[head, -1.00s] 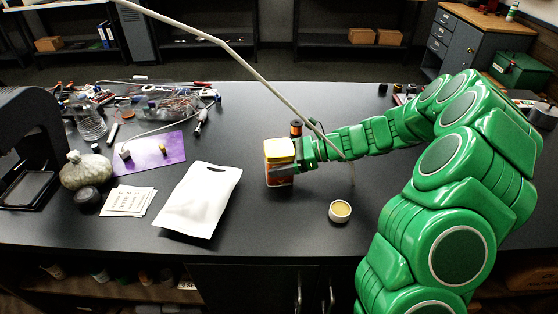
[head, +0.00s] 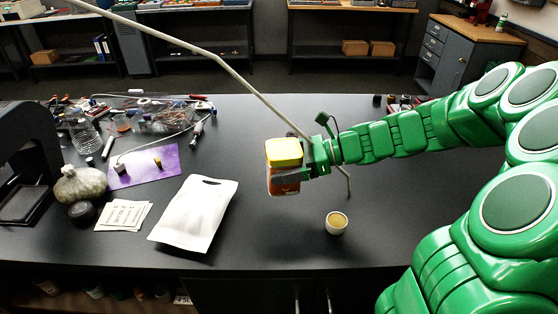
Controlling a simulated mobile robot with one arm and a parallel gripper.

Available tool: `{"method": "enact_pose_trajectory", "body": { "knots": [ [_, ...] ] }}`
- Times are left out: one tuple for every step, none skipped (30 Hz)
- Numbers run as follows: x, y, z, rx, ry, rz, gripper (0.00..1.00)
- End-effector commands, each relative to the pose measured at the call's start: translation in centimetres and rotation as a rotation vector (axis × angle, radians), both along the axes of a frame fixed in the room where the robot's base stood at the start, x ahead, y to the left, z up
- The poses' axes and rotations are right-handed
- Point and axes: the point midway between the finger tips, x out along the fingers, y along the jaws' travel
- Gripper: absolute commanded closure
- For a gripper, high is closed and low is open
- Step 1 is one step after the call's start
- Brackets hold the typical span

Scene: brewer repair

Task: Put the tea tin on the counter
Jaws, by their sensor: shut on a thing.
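The tea tin (head: 284,154) has a yellow lid and a reddish-brown body. My gripper (head: 290,174) is shut on it from the right, with a finger across the front of its body. The tin is upright or slightly tilted, near the middle of the dark counter (head: 290,238). I cannot tell for sure whether its base touches the counter or hangs a little above it. The far finger is hidden behind the tin.
A small white cup (head: 337,223) with tan contents stands right and in front of the tin. A white pouch (head: 193,213) lies to the left, beside white cards (head: 123,215) and a purple mat (head: 145,168). Cables and parts clutter the back left. Counter around the tin is clear.

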Motion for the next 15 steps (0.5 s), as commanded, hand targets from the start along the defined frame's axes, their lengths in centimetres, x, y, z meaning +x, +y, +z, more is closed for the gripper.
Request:
{"method": "enact_pose_trajectory", "body": {
  "knots": [
    [-0.8,-0.2,0.5,0.001,-0.001,-0.001,0.49],
    [-1.2,-0.3,0.7,0.001,-0.001,-0.001,0.49],
    [-1.7,-0.5,0.9,0.001,-0.003,-0.002,0.49],
    [-2.1,-0.6,1.1,0.0,-0.004,-0.002,0.49],
    [-2.4,-0.7,1.3,0.0,-0.004,-0.002,0.49],
    [-2.8,-0.8,1.4,0.0,-0.004,-0.002,0.49],
    [-3.1,-0.8,1.5,-0.001,-0.003,-0.002,0.49],
    [-3.4,-0.9,1.6,-0.001,-0.003,-0.002,0.49],
    [-3.7,-1.0,1.8,0.0,-0.002,-0.002,0.49],
    [-4.0,-1.0,1.9,0.0,-0.001,-0.001,0.49],
    [-4.2,-1.1,2.0,0.0,-0.001,-0.001,0.49],
    [-4.4,-1.1,2.1,0.0,-0.001,-0.001,0.49],
    [-4.6,-1.2,2.1,0.0,-0.001,-0.001,0.49],
    [-4.7,-1.2,2.2,0.001,-0.001,-0.001,0.49],
    [-4.9,-1.2,2.3,0.001,-0.001,0.0,0.49]
  ]
}}
